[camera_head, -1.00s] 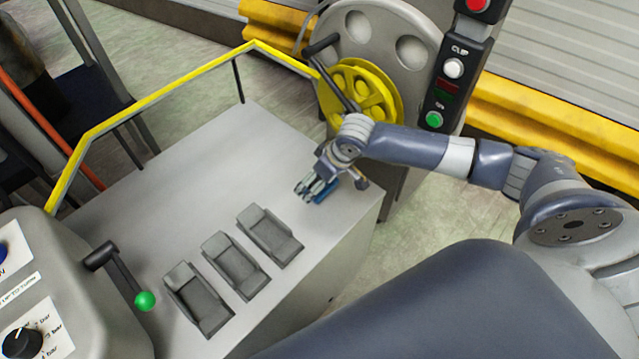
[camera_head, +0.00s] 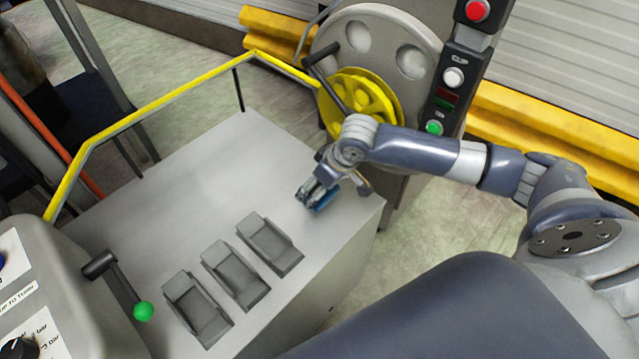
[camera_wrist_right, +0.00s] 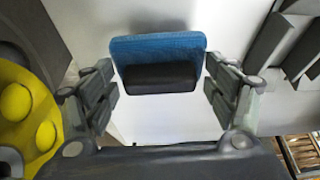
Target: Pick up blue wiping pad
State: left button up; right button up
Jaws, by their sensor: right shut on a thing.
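The blue wiping pad (camera_head: 326,198) is at the right part of the grey tabletop, largely hidden by my right gripper (camera_head: 312,194). In the right wrist view the pad (camera_wrist_right: 158,45) shows a blue textured face with a black grip block (camera_wrist_right: 160,77) in front. The fingers of my right gripper (camera_wrist_right: 161,82) stand on either side of the block and are shut on the pad. I cannot tell whether the pad touches the tabletop. My left gripper is not in view.
Several grey angled holders stand on the table (camera_head: 190,190), nearest the gripper this one (camera_head: 270,246). A yellow handwheel (camera_head: 362,105) and button post (camera_head: 452,90) are close behind my right arm. A yellow rail (camera_head: 150,103) edges the far side. A green-knobbed lever (camera_head: 143,311) is at lower left.

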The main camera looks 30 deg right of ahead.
jog(key=s+a, duration=0.2)
jog(key=s, duration=0.2)
jog(key=s+a+r, duration=0.1)
jog(key=s+a, duration=0.1)
jog(key=s, duration=0.2)
jog(key=s+a, duration=0.2)
jog(key=s, duration=0.2)
jog(key=shift+s+r+b, duration=0.2)
jog(key=shift+s+b, duration=0.1)
jog(key=shift+b, duration=0.05)
